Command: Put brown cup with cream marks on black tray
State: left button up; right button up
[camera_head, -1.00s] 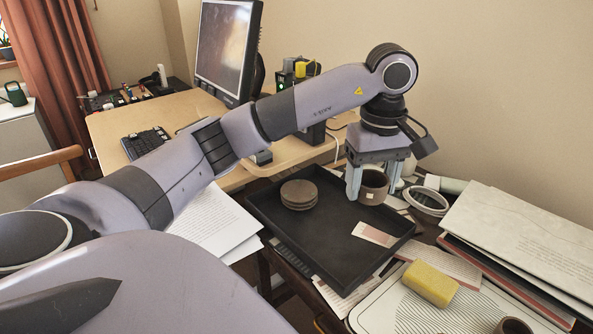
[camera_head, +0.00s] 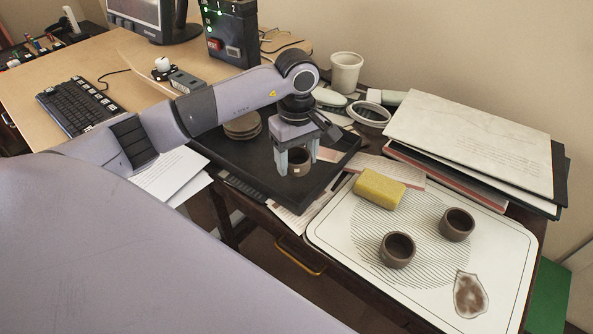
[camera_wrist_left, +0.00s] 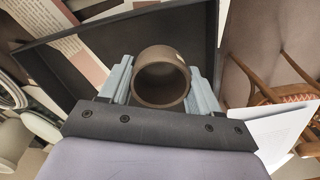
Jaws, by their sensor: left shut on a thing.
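My left gripper (camera_head: 297,168) points down over the black tray (camera_head: 248,158) and is shut on a brown cup (camera_head: 299,157). The cup is upright, with a small cream mark on its side. In the left wrist view the cup (camera_wrist_left: 162,85) sits between the two grey fingers (camera_wrist_left: 160,90), its opening and one cream mark showing. The tray also shows in the left wrist view (camera_wrist_left: 108,52). I cannot tell whether the cup's base touches the tray. My right gripper is not in view.
A stack of round brown coasters (camera_head: 243,125) is on the tray behind the gripper. A white board (camera_head: 345,225) at right holds a yellow sponge (camera_head: 379,189) and two brown cups (camera_head: 398,250) (camera_head: 458,224). A white cup (camera_head: 345,72), a bowl (camera_head: 371,114) and stacked books (camera_head: 470,135) stand behind.

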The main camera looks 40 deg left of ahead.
aim_at(297, 182)
pick_arm(q)
notch_tip(297, 182, down, 4)
jog(key=shift+f, duration=0.1)
jog(key=shift+f+b, duration=0.2)
jog(key=shift+b, duration=0.15)
jog(key=o, duration=1.2)
jog(key=shift+r, duration=0.1)
